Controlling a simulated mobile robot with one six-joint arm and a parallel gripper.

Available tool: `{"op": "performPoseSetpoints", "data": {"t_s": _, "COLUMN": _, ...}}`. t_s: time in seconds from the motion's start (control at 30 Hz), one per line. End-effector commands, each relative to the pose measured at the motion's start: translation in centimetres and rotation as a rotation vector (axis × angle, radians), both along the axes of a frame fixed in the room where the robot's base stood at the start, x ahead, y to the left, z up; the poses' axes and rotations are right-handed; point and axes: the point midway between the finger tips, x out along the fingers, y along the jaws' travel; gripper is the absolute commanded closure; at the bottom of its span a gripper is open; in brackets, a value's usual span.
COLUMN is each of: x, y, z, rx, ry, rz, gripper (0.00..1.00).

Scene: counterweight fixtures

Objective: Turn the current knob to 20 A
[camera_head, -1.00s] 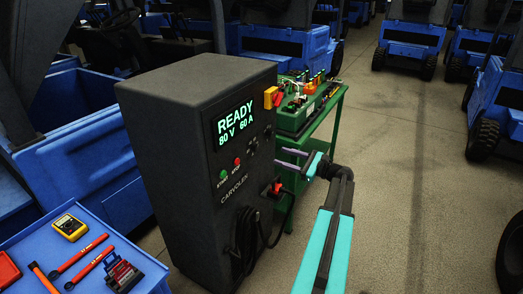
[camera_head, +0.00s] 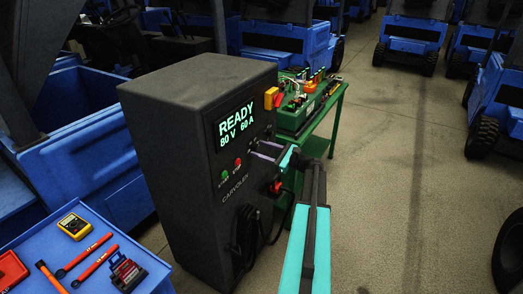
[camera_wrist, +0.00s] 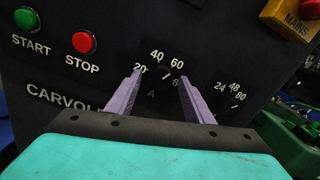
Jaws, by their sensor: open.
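The dark charger cabinet (camera_head: 165,150) has a lit display (camera_head: 235,127) reading READY, 80 V, 60 A. In the wrist view the current dial (camera_wrist: 165,80), marked 20, 40, 60 and a partly hidden higher number, lies beyond and between my fingertips. Its dark knob is hard to tell from the panel, so its pointer setting is unclear. My gripper (camera_wrist: 160,76) is open, with one purple finger on each side of the dial; contact cannot be told. In the head view my gripper (camera_head: 255,149) is at the panel and hides the dial.
The voltage dial (camera_wrist: 235,98), marked 24, 48, 80, is right of my right finger. The green START (camera_wrist: 27,18) and red STOP (camera_wrist: 83,42) buttons are at left. The mains switch (camera_wrist: 292,18) is upper right. A green cart (camera_head: 318,130) stands behind.

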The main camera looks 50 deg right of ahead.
Motion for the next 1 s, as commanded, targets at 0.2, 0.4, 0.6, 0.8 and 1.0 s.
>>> {"op": "performPoseSetpoints", "data": {"t_s": 0.2, "x": -0.01, "y": -0.02, "z": -0.03, "rx": 0.000, "ry": 0.000, "rz": -0.001, "gripper": 0.53}}
{"op": "performPoseSetpoints", "data": {"t_s": 0.4, "x": -0.04, "y": -0.05, "z": -0.02, "rx": 0.000, "ry": 0.000, "rz": -0.001, "gripper": 0.83}}
{"op": "performPoseSetpoints", "data": {"t_s": 0.6, "x": -0.16, "y": 0.03, "z": -0.05, "rx": -0.001, "ry": 0.000, "rz": -0.001, "gripper": 0.94}}
{"op": "performPoseSetpoints", "data": {"t_s": 0.8, "x": -0.24, "y": -0.11, "z": -0.19, "rx": -0.018, "ry": -0.003, "rz": 0.000, "gripper": 0.94}}
{"op": "performPoseSetpoints", "data": {"t_s": 1.0, "x": -0.26, "y": -0.16, "z": -0.33, "rx": -0.066, "ry": -0.016, "rz": 0.000, "gripper": 0.94}}
